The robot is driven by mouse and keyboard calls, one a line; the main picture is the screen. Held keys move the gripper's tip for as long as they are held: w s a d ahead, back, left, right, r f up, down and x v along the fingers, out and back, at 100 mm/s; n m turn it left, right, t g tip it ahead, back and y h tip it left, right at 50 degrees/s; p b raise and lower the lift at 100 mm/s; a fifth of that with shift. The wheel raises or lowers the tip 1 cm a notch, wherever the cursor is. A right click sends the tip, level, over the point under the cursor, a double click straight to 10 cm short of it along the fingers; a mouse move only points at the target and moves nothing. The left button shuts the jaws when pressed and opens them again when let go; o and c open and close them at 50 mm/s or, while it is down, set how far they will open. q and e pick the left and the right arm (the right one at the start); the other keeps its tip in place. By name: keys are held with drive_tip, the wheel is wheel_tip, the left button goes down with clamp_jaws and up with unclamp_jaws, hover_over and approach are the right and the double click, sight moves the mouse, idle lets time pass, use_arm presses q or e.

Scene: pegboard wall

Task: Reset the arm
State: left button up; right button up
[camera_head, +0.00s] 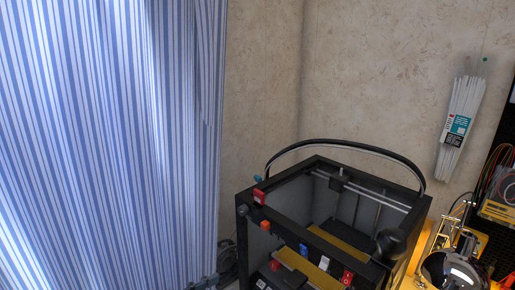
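Neither of my grippers is in view, and no part of my arms can be made out. Whether they hold anything is hidden from this view. The head view looks at a room corner with a striped curtain, a bare wall and a black box-framed machine.
A blue-and-white striped curtain (110,140) fills the left. A black open-framed machine (245,212), apparently a 3D printer, stands at lower centre-right. A shiny round object (455,268) is right of it. White ties (460,115) hang on the beige wall (380,70). Dark pegboard edges the right.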

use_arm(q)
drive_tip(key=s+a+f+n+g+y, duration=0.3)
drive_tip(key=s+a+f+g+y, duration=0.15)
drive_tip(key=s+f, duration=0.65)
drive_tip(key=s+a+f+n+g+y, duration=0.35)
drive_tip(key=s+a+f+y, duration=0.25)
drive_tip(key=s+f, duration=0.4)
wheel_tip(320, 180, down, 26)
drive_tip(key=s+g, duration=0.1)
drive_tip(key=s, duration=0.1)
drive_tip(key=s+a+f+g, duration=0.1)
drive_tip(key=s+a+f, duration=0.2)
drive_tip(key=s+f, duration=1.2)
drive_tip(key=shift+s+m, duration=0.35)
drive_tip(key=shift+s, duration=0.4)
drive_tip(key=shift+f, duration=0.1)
